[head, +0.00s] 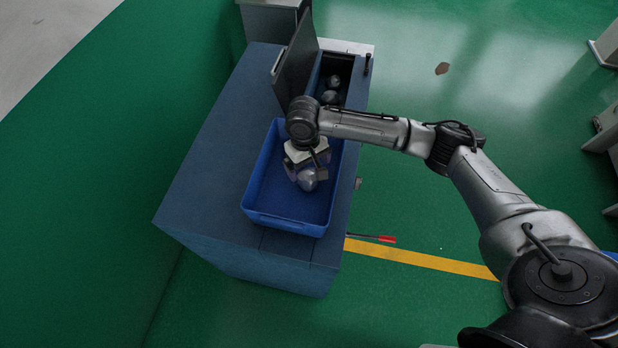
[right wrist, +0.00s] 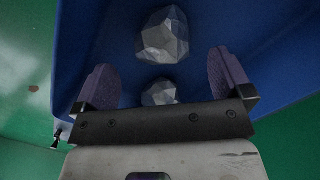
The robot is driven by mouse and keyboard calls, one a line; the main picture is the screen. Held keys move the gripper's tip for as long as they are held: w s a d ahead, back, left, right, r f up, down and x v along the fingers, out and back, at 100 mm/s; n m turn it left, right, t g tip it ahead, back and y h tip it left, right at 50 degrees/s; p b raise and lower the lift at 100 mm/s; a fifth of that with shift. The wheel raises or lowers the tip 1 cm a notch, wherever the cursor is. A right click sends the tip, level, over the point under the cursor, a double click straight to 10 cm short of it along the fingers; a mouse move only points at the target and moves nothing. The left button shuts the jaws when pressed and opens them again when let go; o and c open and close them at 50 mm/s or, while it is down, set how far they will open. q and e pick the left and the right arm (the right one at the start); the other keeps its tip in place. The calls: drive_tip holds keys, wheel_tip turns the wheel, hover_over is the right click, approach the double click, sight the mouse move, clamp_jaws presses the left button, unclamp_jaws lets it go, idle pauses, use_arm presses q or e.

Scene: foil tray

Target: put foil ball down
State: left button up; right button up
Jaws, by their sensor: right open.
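My right gripper (head: 306,171) is over the blue tray (head: 286,224), pointing down into it. Its jaws are open, with the two purple-grey fingers (right wrist: 166,75) spread apart in the right wrist view. One crumpled silver foil ball (right wrist: 160,92) shows between the fingers, partly hidden by the gripper's dark crossbar. A second foil ball (right wrist: 163,35) lies beyond the fingertips, on blue. In the head view a foil ball (head: 308,181) shows in the tray by the fingers; the gripper hides part of the tray. I cannot tell whether the fingers touch a ball. My left gripper is not in view.
The tray stands on a blue-grey cabinet (head: 210,180). Behind it is an open compartment with a raised grey lid (head: 297,62) and foil balls (head: 333,82) inside. A red-tipped rod (head: 386,239) sticks out at the cabinet's right side. The tray's front floor is clear.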

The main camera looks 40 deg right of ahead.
sight(310, 182)
drive_tip(key=shift+s+a+f, duration=0.1)
drive_tip(key=shift+s+f, duration=0.05)
drive_tip(key=shift+f, duration=1.2)
drive_tip(key=shift+s+f, duration=0.1)
drive_tip(key=shift+f, duration=1.25)
drive_tip(key=c, duration=1.1)
